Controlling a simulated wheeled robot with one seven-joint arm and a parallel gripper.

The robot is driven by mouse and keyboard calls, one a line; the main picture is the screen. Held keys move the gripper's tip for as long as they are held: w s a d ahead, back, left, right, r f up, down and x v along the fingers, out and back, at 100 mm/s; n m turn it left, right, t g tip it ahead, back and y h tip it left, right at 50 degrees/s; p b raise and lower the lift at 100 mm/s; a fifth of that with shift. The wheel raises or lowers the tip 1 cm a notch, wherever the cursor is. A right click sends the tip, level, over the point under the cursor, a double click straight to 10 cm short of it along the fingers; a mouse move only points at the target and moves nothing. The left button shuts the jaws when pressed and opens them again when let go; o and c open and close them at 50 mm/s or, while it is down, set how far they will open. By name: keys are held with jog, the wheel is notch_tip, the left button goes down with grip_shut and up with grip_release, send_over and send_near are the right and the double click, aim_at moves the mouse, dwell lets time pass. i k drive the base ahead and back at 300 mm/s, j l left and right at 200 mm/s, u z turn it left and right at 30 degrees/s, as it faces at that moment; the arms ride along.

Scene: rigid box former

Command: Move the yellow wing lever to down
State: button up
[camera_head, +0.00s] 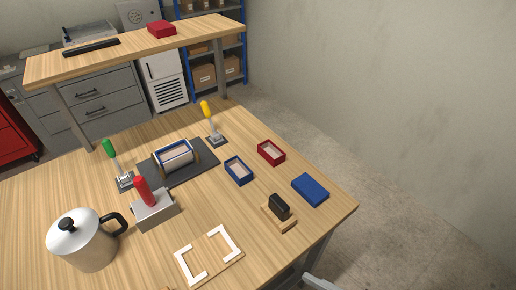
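The yellow wing lever (206,110) stands on a small grey base at the back right of the wooden table. Its yellow handle points up, leaning slightly to the left. A green-handled lever (109,149) stands in a similar way on the left. Between the two levers, a dark plate (190,174) carries the box former (174,155), with blue-edged sides and a pale inside. My gripper is not in view, and nothing touches the yellow lever.
A red-handled grey block (155,211) and a metal pot (85,243) stand in front of the green lever. A blue open box (238,171), a red open box (271,152), a blue lid (310,189), a black-topped stamp (279,207) and a white-cornered frame (212,252) lie to the right and front.

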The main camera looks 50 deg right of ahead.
aim_at(204, 105)
jog(key=l, duration=1.65)
jog(key=i+u, duration=0.05)
jog(key=i, duration=0.05)
